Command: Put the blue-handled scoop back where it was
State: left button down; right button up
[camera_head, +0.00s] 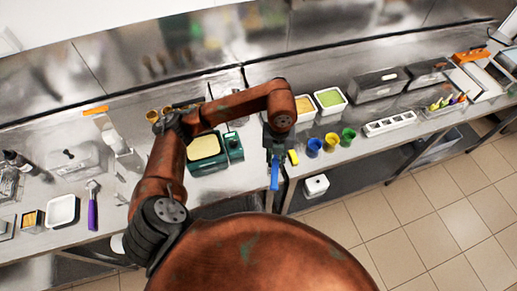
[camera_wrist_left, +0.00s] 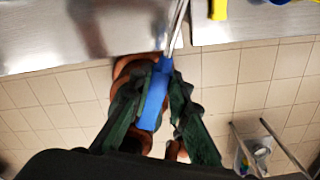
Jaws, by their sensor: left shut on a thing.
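My left gripper (camera_head: 276,160) hangs at the counter's front edge, just left of a small yellow item (camera_head: 293,157). It is shut on the blue handle of the scoop (camera_head: 274,179), which hangs below it in the head view. In the left wrist view my green fingers (camera_wrist_left: 163,80) close around the scoop's blue handle (camera_wrist_left: 152,104). A thin metal shaft runs from the handle toward the counter, and the scoop's head is out of view. My right gripper is in neither view.
Blue, yellow and green cups (camera_head: 331,141) stand right of my gripper, before two food tubs (camera_head: 329,99). A purple-handled tool (camera_head: 92,212) lies at the far left. Tiled floor lies below the edge.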

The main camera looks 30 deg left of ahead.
pick_arm(q)
jog(key=n, duration=0.3)
jog(key=shift+s, duration=0.2)
jog(key=shift+n, duration=0.7)
jog(key=w+a+f+p, duration=0.1)
jog(key=w+a+f, duration=0.1)
jog(key=a, duration=0.1)
jog(key=w+a+f+p, duration=0.1)
jog(key=w+a+f, duration=0.5)
jog(key=a, duration=0.1)
jog(key=shift+f+p, duration=0.25)
jog(key=shift+p, duration=0.15)
jog(key=shift+w+a+f, duration=0.3)
jog(key=shift+a+f, duration=0.05)
jog(key=shift+f, duration=0.35)
notch_tip(320, 180, down, 2)
jog(key=shift+f+p, duration=0.2)
jog(key=shift+p, duration=0.5)
jog(key=shift+f, duration=0.3)
jog(key=shift+f, duration=0.1)
